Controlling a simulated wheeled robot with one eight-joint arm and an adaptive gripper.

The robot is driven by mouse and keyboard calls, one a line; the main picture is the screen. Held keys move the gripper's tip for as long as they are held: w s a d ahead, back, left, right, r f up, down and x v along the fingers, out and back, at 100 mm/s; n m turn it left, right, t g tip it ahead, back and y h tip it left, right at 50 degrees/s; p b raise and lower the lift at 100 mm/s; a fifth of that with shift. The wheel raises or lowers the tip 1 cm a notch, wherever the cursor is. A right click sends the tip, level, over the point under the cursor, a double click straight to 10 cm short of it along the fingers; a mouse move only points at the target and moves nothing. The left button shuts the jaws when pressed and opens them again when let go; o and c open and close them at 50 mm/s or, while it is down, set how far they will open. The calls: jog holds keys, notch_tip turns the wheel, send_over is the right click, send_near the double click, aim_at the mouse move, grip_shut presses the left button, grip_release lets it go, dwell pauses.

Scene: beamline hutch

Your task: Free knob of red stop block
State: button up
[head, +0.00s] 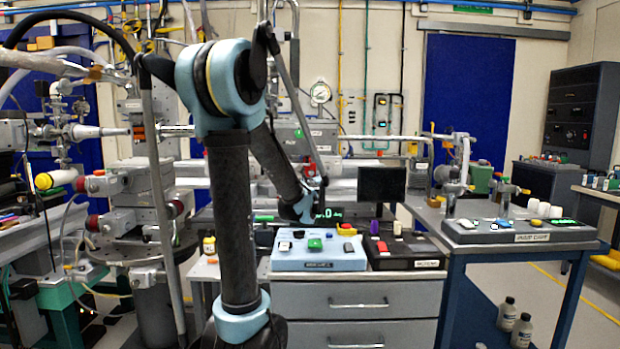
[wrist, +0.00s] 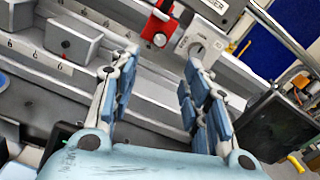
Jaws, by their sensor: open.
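The red stop block (wrist: 158,28) sits on a grey rail at the top middle of the wrist view. A small round pale knob (wrist: 160,40) shows on its near face. My gripper (wrist: 160,62) is open and empty, with its two blue-padded fingers spread. The red block lies beyond the fingertips, roughly in line with the gap between them, and apart from them. In the head view, my arm reaches over the bench toward the rail.
Grey blocks (wrist: 74,38) sit along the scaled rail at left. A dark box (wrist: 268,125) stands at right. Button panels (head: 318,262) lie on the bench.

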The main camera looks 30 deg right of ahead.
aim_at(311, 173)
jog(key=shift+m, duration=0.9)
jog(key=x, duration=1.6)
jog(key=shift+w, duration=0.2)
grip_shut()
